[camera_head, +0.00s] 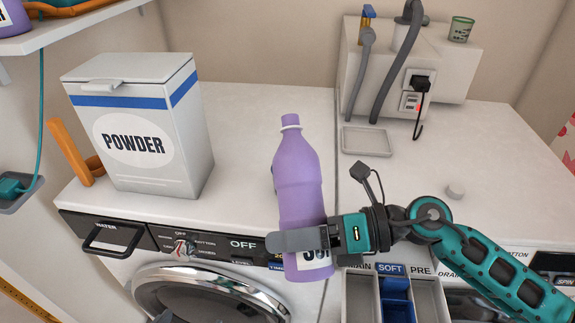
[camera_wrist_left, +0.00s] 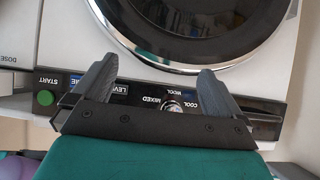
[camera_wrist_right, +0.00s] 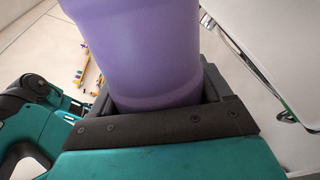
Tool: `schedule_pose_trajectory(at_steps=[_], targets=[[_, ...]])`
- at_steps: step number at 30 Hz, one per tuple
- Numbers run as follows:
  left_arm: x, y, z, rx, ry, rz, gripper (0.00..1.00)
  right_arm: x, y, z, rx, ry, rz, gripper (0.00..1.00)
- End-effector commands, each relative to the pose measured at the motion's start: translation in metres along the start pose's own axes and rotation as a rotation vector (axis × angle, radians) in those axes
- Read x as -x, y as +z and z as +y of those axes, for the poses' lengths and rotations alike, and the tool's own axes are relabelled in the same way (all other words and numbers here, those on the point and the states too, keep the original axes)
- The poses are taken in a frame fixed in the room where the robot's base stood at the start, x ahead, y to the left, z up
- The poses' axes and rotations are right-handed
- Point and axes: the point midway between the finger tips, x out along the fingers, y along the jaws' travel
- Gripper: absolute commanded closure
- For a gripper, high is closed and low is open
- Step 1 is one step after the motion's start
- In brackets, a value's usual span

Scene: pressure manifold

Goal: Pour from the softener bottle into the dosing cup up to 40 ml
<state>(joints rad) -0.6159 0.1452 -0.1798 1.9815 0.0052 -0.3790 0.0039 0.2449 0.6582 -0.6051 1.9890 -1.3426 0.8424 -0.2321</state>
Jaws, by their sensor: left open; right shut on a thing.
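The purple softener bottle (camera_head: 298,185) stands nearly upright in the head view, with a white ring at its neck and its label partly covered. My right gripper (camera_head: 300,240) is shut around its lower part. The bottle also fills the upper middle of the right wrist view (camera_wrist_right: 145,50). A small greenish cup (camera_head: 461,29), which looks like the dosing cup, stands on the raised white box at the back right, far from both grippers.
A white powder box (camera_head: 140,130) stands on the left worktop. A shallow grey tray (camera_head: 367,141) and a small white round piece (camera_head: 455,191) lie on the right worktop. An open detergent drawer (camera_head: 394,290) sits below the gripper.

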Motion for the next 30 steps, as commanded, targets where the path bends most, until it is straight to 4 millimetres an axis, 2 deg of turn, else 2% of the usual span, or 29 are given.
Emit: schedule_pose_trajectory(at_steps=[30], targets=[[0.0035,0.0005,-0.0047,-0.004,-0.011,-0.006,0.00,0.0009,-0.0047,0.0041,-0.057,0.002,0.014,0.75]])
